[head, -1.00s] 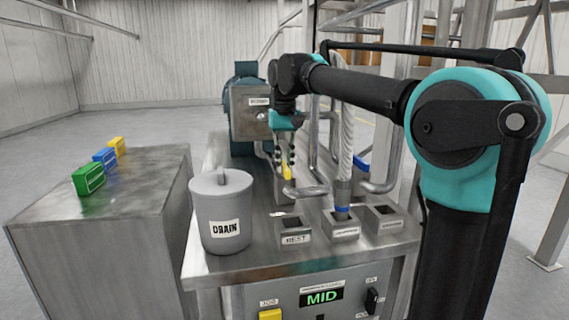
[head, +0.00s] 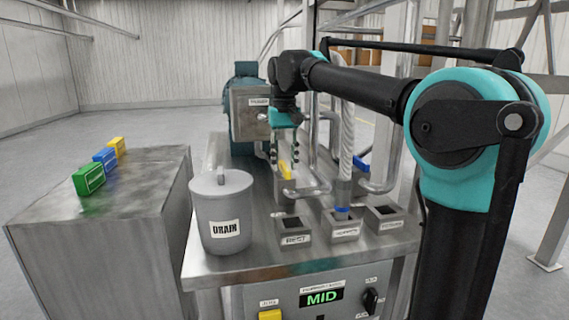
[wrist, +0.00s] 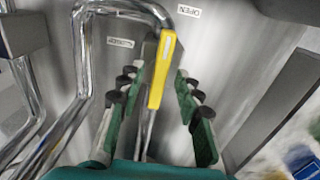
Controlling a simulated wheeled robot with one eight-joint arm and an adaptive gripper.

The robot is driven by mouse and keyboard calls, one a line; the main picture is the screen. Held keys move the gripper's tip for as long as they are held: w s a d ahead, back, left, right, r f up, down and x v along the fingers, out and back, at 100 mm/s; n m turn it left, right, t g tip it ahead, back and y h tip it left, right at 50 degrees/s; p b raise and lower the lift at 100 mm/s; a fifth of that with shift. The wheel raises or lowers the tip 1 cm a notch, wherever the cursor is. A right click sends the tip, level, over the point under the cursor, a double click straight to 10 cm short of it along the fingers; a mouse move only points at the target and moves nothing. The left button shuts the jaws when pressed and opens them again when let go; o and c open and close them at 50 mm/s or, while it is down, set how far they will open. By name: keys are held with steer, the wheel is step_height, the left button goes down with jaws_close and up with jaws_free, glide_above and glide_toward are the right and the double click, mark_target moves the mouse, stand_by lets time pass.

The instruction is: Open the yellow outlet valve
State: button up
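The yellow outlet valve handle (head: 285,170) stands on the steel filler table, below my gripper (head: 284,152). In the wrist view the yellow handle (wrist: 161,68) is a long bar, slightly tilted, with a pale stripe near its top end. My gripper (wrist: 160,100) has its green, black-padded fingers spread on both sides of the handle, with a gap on each side. Nothing is held. An OPEN label (wrist: 189,11) lies right of the handle's top end. Another label (wrist: 120,43), too blurred to read, lies to its left.
Bent steel pipes (wrist: 85,60) run close left of the handle. A grey DRAIN pot (head: 221,210) stands at the table's front left. Labelled square sockets (head: 295,228) line the front. A side cabinet (head: 110,230) carries green, blue and yellow blocks.

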mark_target(284, 165)
step_height(284, 165, up, 11)
stand_by(0.4)
steer(key=shift+s+r, duration=0.1)
